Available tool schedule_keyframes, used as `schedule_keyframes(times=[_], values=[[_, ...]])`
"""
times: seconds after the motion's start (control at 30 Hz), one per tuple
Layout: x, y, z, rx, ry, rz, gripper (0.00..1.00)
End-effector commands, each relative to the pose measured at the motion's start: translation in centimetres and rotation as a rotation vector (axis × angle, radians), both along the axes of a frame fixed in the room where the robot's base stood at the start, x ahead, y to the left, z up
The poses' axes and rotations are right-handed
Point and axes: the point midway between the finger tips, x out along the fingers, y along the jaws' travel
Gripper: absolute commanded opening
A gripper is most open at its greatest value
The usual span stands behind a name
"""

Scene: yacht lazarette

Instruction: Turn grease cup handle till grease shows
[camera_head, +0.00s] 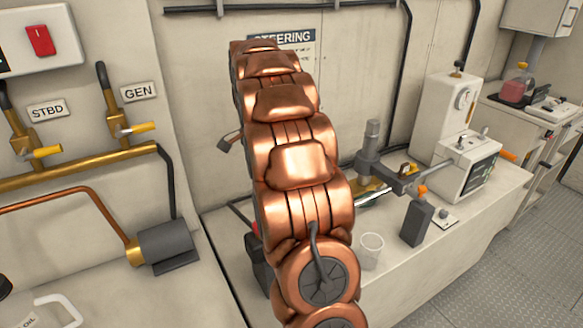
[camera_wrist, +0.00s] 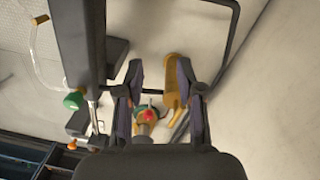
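In the wrist view my gripper (camera_wrist: 160,108) is open, its two dark fingers spread apart. Between and just beyond the fingers is a small round fitting (camera_wrist: 148,116) with red, green and yellow parts; I cannot tell for sure that it is the grease cup. A yellow-brass elongated piece (camera_wrist: 172,80) lies beside it, near the right finger. No contact with the fingers is clear, and no grease can be made out. In the head view my copper-coloured arm hides the gripper and much of the area below the STEERING sign (camera_head: 284,37).
On the bench (camera_head: 450,235), right of my arm, are a grey steering assembly (camera_head: 372,150), a clear cup (camera_head: 370,250), a dark bottle (camera_head: 416,222) with orange cap, and a white instrument (camera_head: 468,165). Brass valves (camera_head: 113,115) and a grey cylinder (camera_head: 168,243) are at left. Floor (camera_head: 500,255) is clear at right.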

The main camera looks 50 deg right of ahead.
Motion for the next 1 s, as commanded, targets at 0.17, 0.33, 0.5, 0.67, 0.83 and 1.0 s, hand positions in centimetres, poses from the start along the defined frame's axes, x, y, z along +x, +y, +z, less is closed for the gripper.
schedule_keyframes(times=[0.17,0.33,0.5,0.67,0.83,1.0], values=[[1.5,-6.5,-0.2,-0.014,-0.016,-0.223,0.37],[2.1,-11.5,-0.7,-0.026,-0.034,-0.397,0.37],[2.0,-14.3,-1.2,-0.03,-0.041,-0.502,0.37],[2.0,-15.2,-1.4,-0.033,-0.046,-0.535,0.37],[1.9,-15.2,-2.6,-0.032,-0.043,-0.536,0.37],[1.9,-15.2,-4.6,-0.033,-0.042,-0.534,0.37]])
